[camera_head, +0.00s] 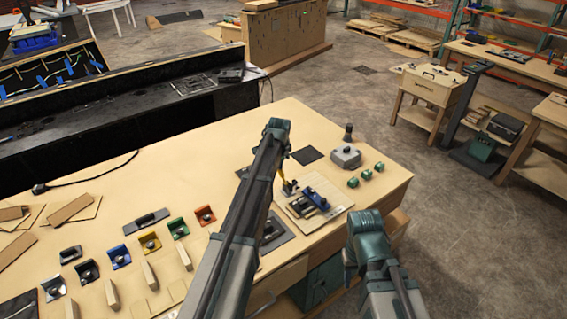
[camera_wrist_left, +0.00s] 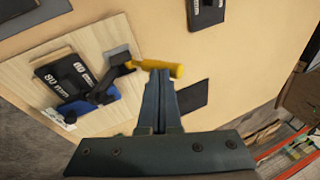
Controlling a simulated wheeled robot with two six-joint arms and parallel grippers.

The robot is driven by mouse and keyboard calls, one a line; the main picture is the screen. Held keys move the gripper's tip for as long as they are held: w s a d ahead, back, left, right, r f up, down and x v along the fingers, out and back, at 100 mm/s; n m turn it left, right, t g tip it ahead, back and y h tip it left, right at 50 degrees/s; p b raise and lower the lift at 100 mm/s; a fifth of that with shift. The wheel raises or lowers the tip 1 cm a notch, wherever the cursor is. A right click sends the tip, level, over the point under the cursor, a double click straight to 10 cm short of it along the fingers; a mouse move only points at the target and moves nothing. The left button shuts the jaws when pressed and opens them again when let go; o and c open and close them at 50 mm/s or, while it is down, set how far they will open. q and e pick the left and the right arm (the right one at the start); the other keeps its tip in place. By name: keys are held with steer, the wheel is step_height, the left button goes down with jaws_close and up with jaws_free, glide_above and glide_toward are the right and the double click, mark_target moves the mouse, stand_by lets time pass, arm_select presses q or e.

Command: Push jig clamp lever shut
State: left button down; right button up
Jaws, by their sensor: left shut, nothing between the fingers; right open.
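The jig clamp has a dark lever with a yellow handle (camera_head: 282,173) that stands up, tilted, from its base at the back edge of the jig board (camera_head: 325,187). In the left wrist view the yellow handle (camera_wrist_left: 158,69) points right, away from the black and blue block (camera_wrist_left: 72,80) on the board. My left gripper (camera_wrist_left: 159,73) is shut and empty, its fingertips at the handle; I cannot tell whether they touch it. In the head view that gripper is hidden by its own arm. My right gripper is not in view, only part of its arm.
Several coloured brackets (camera_head: 150,241) and wooden blocks lie on the left of the table (camera_head: 190,160).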

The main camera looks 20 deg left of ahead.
arm_select(q)
steer(key=shift+w+a+f+g+h, duration=0.3)
steer(key=shift+w+a+g+h, duration=0.1)
steer(key=shift+w+a+h, duration=0.15)
steer(key=shift+w+a+f+g+h, duration=0.3)
steer(key=shift+w+a+g+h, duration=0.1)
steer(key=shift+w+a+h, duration=0.15)
steer(key=shift+w+a+f+g+h+b, duration=0.1)
steer(key=shift+a+f+g+h+b, duration=0.15)
steer(key=shift+b, duration=0.2)
steer(key=shift+w+a+f+b, duration=0.35)
steer(key=shift+a+f+b, duration=0.15)
steer(key=shift+f+b, duration=0.2)
steer(key=shift+w+a+f+b, duration=0.3)
steer(key=shift+a+f+b, duration=0.2)
steer(key=shift+f+b, duration=0.15)
arm_select(e)
steer(key=shift+f, duration=1.7)
arm_select(q)
steer(key=shift+r, duration=0.1)
